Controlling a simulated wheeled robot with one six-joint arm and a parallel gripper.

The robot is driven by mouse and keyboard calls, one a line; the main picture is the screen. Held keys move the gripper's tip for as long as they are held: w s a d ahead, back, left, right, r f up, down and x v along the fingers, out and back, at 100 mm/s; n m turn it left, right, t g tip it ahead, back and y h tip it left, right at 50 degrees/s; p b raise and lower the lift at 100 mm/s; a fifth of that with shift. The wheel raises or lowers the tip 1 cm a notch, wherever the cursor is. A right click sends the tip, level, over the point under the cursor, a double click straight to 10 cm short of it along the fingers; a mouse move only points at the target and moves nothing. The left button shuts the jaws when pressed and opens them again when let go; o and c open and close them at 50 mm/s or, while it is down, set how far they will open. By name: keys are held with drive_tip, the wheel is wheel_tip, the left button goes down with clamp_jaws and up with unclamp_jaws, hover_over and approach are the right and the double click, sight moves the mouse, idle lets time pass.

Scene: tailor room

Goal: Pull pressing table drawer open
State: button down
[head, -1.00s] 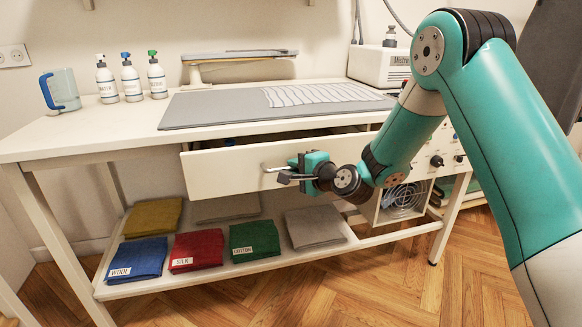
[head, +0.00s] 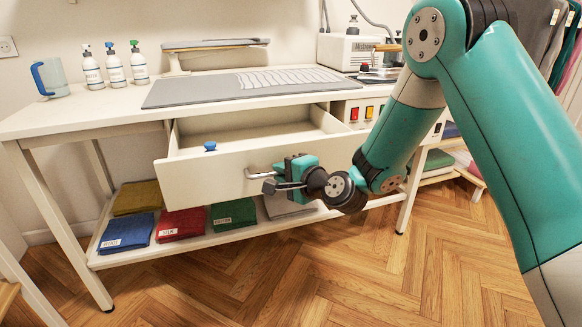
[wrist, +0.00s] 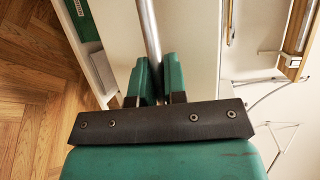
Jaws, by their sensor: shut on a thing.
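The white pressing table drawer (head: 205,176) stands pulled out from under the tabletop in the head view, with its pale inside showing. Its metal bar handle (head: 257,174) is on the drawer front. My gripper (head: 276,178) is shut on the handle at the drawer's right part. In the wrist view the handle bar (wrist: 149,30) runs between the green fingers of my gripper (wrist: 160,78). A small blue-topped thing (head: 210,146) shows just behind the drawer front; most of it is hidden.
The white pressing table (head: 60,118) carries several bottles, a blue jug (head: 50,78), a grey mat (head: 190,92) and a boxy machine (head: 345,50). Folded cloths lie on the low shelf (head: 200,238). The wood floor (head: 330,270) in front is clear.

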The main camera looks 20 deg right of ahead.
drive_tip(key=shift+s+d, duration=0.15)
drive_tip(key=c, duration=1.5)
unclamp_jaws()
drive_tip(key=b+v, duration=1.6)
drive_tip(key=v, duration=0.1)
drive_tip(key=shift+s+b, duration=0.2)
drive_tip(key=shift+b, duration=0.1)
